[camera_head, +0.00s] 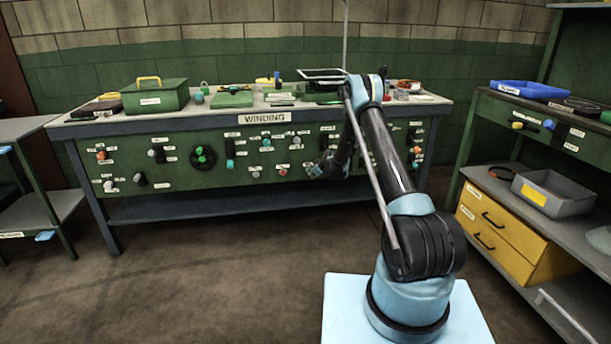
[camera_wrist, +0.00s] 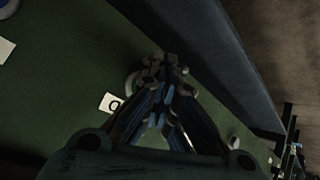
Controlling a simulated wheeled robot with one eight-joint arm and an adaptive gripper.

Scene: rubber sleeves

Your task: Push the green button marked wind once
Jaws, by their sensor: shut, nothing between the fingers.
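My gripper (camera_head: 318,170) is in front of the right half of the green front panel (camera_head: 205,178) of the winding bench. In the wrist view its fingers (camera_wrist: 170,70) are closed together and empty, pointing at the panel. Behind the fingers, partly hidden, is a round control with a pale rim (camera_wrist: 131,84), and a small white label (camera_wrist: 111,103) lies beside it. I cannot tell whether this is the green button or whether the fingers touch it. The panel's other labels are too small to read, so I cannot pick out the one marked wind.
The panel carries several knobs and switches, including a dark handwheel (camera_head: 203,157). A green box (camera_head: 155,97) and trays stand on the bench top. A shelf (camera_head: 562,130) with a blue tray (camera_head: 528,89) and yellow drawers (camera_head: 500,228) is on the right. The floor in front is clear.

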